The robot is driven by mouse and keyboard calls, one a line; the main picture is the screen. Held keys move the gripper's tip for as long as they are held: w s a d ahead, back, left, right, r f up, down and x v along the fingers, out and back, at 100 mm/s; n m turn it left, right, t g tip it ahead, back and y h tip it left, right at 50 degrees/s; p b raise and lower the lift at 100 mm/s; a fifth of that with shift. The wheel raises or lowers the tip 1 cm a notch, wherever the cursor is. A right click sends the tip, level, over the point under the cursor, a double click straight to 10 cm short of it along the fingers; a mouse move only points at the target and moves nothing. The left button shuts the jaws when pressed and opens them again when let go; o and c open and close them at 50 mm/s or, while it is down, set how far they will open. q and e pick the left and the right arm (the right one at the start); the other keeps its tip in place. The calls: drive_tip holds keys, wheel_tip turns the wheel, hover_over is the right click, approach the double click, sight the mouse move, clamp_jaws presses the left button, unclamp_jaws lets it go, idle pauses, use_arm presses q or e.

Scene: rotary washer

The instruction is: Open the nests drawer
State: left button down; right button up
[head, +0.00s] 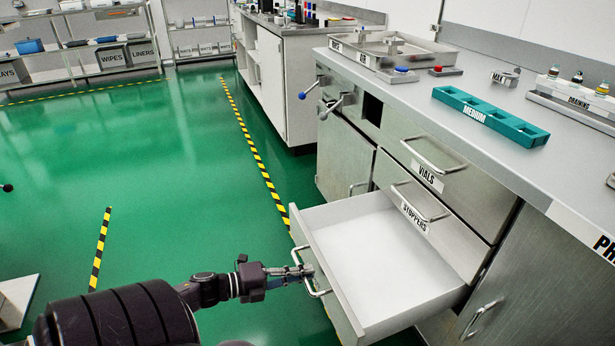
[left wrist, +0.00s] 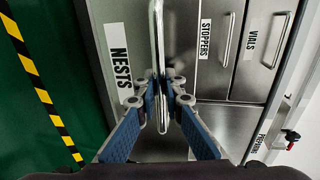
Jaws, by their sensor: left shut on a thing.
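The nests drawer (head: 390,262), at the bottom of the steel cabinet, stands pulled well out, and its white inside is empty. My left gripper (head: 306,270) is shut on the drawer's bar handle (head: 318,289). The left wrist view shows the handle (left wrist: 157,35) between the fingers of the left gripper (left wrist: 160,82). The NESTS label (left wrist: 121,68) is on the drawer front beside them. In the head view the drawer front is seen nearly edge-on and its label cannot be read. My right gripper is in neither view.
The vials drawer (head: 432,160) and stoppers drawer (head: 420,205) above are shut. The counter holds a teal MEDIUM rack (head: 490,117) and a metal tray (head: 375,52). Green floor with striped tape (head: 245,135) lies open to the left. Shelves stand at the back.

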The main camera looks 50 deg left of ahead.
use_arm(q)
drive_tip(key=c, duration=2)
unclamp_jaws()
drive_tip(key=shift+s, duration=0.1)
drive_tip(key=v, duration=1.1)
drive_tip(key=shift+s+a, duration=0.25)
drive_tip(key=shift+s, duration=0.1)
